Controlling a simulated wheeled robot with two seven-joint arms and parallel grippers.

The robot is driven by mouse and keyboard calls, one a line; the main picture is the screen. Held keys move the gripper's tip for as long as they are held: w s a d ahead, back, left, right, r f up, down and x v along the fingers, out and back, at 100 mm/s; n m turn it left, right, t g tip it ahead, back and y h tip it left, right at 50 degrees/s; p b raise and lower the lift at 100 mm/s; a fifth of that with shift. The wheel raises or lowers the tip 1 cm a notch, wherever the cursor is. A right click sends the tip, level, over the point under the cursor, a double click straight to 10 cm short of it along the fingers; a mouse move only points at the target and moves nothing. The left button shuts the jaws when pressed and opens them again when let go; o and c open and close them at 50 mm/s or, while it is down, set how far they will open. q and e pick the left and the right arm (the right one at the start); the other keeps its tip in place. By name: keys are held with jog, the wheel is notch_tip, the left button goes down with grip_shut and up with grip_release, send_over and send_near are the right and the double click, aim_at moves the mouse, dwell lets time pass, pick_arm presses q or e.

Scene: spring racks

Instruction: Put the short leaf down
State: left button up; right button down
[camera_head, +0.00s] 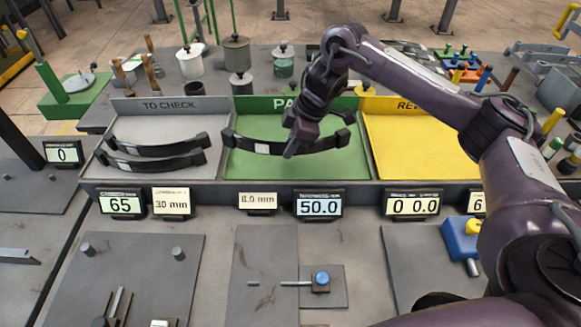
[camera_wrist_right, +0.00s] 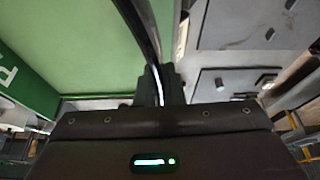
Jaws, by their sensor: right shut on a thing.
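A dark curved leaf (camera_head: 255,147) with a white label is in the green tray marked PA… (camera_head: 240,170); my right gripper (camera_head: 291,150) is at its middle and shut on it. In the right wrist view the leaf (camera_wrist_right: 138,25) runs up from between the fingers (camera_wrist_right: 160,88), over the green floor. I cannot tell whether the leaf touches the tray floor. Two more dark curved leaves, an upper one (camera_head: 150,150) and a lower one (camera_head: 160,163), lie in the grey TO CHECK tray (camera_head: 120,127). My left gripper is not in view.
The yellow tray (camera_head: 420,150) at the right is empty where visible. Small displays, such as one reading 50.0 (camera_head: 319,204), line the front edge. Cylindrical weights (camera_head: 237,52) stand behind the trays. A fixture with a blue knob (camera_head: 321,279) is in front.

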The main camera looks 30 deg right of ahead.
aim_at(285, 173)
jog(key=shift+w+f, duration=0.15)
jog(key=shift+f, duration=1.35)
notch_tip(285, 173, down, 3)
jog(key=shift+r, duration=0.15)
jog(key=shift+f, duration=0.3)
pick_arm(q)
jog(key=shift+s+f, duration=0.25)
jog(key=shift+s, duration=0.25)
pick_arm(e)
jog(key=shift+f, duration=0.2)
